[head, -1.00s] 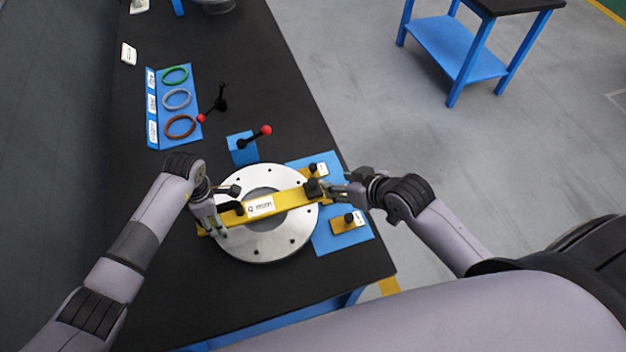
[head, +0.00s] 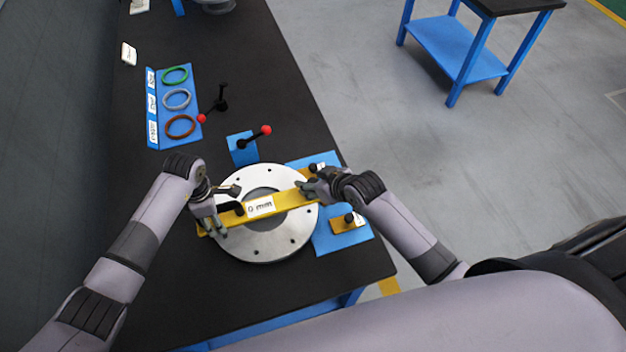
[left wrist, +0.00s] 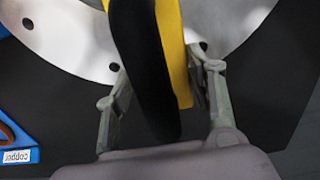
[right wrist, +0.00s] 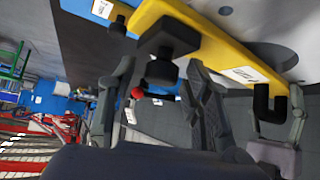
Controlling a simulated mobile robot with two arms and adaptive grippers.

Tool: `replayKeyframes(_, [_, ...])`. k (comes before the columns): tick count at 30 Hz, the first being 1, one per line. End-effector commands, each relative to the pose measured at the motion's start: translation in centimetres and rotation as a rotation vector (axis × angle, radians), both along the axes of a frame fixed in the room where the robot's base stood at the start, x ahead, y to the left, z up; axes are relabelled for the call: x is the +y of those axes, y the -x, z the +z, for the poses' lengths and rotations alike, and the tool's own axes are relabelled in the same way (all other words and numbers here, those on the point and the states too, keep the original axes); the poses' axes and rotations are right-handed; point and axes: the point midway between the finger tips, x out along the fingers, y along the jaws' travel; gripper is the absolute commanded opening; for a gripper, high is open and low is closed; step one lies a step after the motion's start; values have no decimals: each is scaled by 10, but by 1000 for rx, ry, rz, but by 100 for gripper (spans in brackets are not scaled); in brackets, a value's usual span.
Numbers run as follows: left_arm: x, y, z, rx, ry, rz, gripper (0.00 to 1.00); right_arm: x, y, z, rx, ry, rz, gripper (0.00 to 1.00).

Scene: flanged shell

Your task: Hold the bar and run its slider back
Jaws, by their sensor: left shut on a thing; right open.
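The yellow bar (head: 287,201) lies across the round metal flange (head: 275,240), with a white label on it. My left gripper (head: 218,220) is at the bar's left end. In the left wrist view its fingers (left wrist: 162,95) are shut, with the bar (left wrist: 172,40) and its black handle (left wrist: 140,65) between them. The black slider (right wrist: 164,50) with its knob sits toward the bar's other end. In the right wrist view my right gripper (right wrist: 158,95) is open, its fingers either side of the knob. In the head view the right gripper (head: 306,188) mostly hides the slider.
A blue mat (head: 325,238) beside the flange holds a small yellow block (head: 343,225) with a black knob. Red-tipped levers (head: 254,138) stand behind the flange. A blue rack (head: 188,143) with green, grey and copper rings is further back. The front of the table is clear.

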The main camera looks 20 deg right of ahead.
Motion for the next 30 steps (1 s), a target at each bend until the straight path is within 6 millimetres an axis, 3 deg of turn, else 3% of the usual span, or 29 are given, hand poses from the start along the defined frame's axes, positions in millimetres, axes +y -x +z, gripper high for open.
replayKeyframes(8, [0, 0, 0, -1, 1, -1, 0, 0, -1, -1, 0, 0, 0, 43])
replayKeyframes(27, [0, 0, 0, 0, 1, -1, 0, -2, -1, -1, 0, 5, -1, 1])
replayKeyframes(30, [0, 0, 0, 0, 0, -1, 0, -2, 0, -2, 2, 4, -1, 0])
